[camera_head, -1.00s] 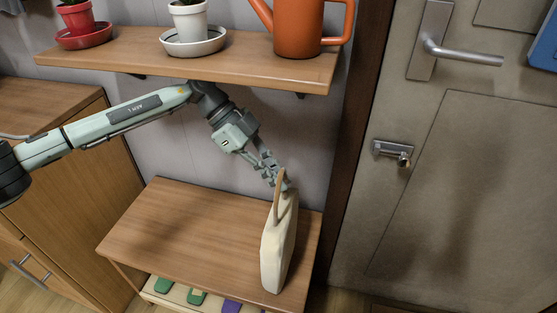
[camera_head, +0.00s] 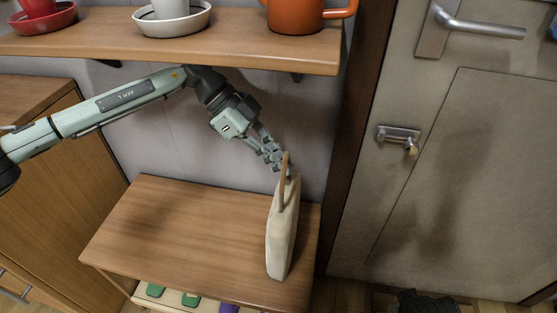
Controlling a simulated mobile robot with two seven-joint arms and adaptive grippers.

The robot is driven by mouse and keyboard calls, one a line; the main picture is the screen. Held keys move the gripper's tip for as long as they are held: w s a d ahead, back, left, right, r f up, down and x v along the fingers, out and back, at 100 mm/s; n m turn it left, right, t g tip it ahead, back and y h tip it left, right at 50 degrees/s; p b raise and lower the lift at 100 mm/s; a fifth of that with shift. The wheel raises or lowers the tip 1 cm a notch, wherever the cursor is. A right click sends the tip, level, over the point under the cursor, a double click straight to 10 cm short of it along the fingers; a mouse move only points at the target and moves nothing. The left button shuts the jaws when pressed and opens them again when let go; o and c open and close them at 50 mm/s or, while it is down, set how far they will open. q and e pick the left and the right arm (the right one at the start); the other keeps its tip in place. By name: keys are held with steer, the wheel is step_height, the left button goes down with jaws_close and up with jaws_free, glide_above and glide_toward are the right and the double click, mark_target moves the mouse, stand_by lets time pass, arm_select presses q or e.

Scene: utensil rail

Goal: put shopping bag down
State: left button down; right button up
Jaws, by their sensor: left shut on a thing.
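The shopping bag (camera_head: 282,232) is a cream bag with a tan handle (camera_head: 284,180), upright at the right end of the low wooden bench (camera_head: 180,225). Its base appears to be at the bench top; I cannot tell whether it touches. My left gripper (camera_head: 284,172) is at the top of the bag, shut on its handle. The fingertips are partly hidden behind the handle and bag.
A wooden shelf (camera_head: 200,48) with a red pot (camera_head: 40,10), a white pot (camera_head: 172,12) and an orange watering can (camera_head: 296,14) hangs above my left arm. A door (camera_head: 460,170) stands at the right. The bench's left and middle are clear.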

arm_select(q)
steer(key=c, duration=1.7)
jaws_free()
steer(key=shift+f, duration=0.1)
steer(key=w+a, duration=0.1)
steer(key=a, duration=0.3)
steer(key=w+a+r+b, duration=0.1)
steer(key=w+a, duration=0.1)
steer(key=a, duration=0.3)
steer(key=w+a+r, duration=0.1)
steer(key=a, duration=0.3)
steer(key=shift+w+a+r, duration=0.15)
steer(key=shift+w+r, duration=0.05)
steer(key=shift+w, duration=0.2)
arm_select(e)
step_height(320, 180, up, 3)
steer(key=shift+d+r, duration=0.1)
steer(key=shift+s, duration=0.15)
